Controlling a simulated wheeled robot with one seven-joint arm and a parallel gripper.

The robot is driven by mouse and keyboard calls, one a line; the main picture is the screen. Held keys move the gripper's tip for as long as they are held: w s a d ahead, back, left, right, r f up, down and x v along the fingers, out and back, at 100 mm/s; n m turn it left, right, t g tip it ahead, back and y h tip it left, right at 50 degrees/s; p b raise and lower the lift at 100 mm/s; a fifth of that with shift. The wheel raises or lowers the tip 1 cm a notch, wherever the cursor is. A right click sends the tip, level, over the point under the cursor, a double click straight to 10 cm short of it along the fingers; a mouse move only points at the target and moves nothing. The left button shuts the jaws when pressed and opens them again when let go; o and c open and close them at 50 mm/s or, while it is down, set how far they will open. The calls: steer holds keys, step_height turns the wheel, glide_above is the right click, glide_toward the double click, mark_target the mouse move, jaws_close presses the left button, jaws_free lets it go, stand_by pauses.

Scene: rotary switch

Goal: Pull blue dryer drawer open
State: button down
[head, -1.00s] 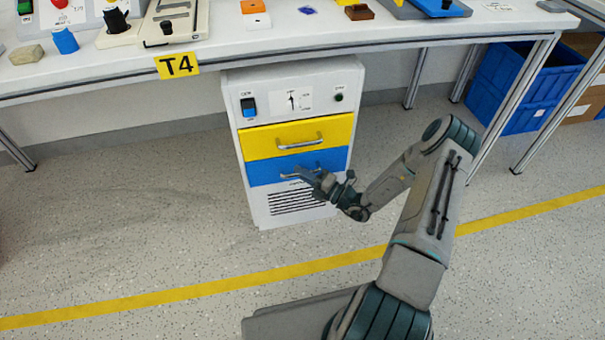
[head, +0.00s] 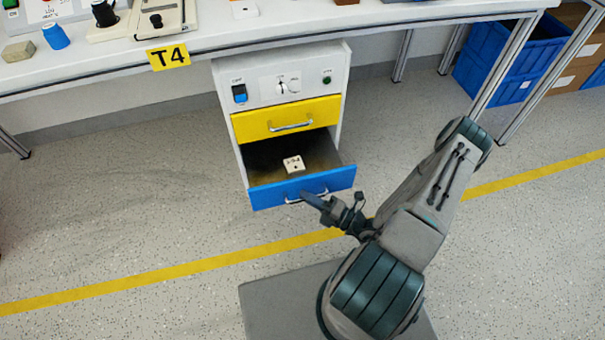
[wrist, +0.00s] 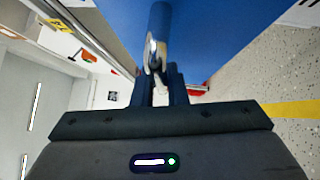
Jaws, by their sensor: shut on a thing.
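The blue drawer (head: 302,187) is the lower drawer of the white dryer cabinet (head: 230,125). It stands well out from the cabinet, and its inside shows from above. A small white block with dark marks (head: 293,164) lies in it. My gripper (head: 318,199) is at the drawer's silver handle (head: 293,199), on the right part of the front. In the wrist view my gripper (wrist: 158,80) is shut on the handle (wrist: 152,52), with the blue drawer front (wrist: 220,40) close beyond. The fingers partly hide the handle.
The yellow drawer (head: 285,120) above is shut. Over it are a blue switch (head: 239,93), a dial (head: 281,87) and a green button (head: 327,80). The table (head: 300,30) with a T4 label overhangs the cabinet.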

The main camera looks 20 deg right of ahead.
steer(key=s, duration=0.6)
steer(key=shift+s+p, duration=0.35)
steer(key=c, duration=1.5)
jaws_free()
steer(key=shift+o, duration=0.2)
steer(key=shift+s+d, duration=0.1)
steer(key=shift+d, duration=0.05)
steer(key=p+v, duration=0.1)
steer(key=v, duration=1.2)
steer(key=shift+s+d, duration=0.2)
steer(key=shift+f, duration=0.1)
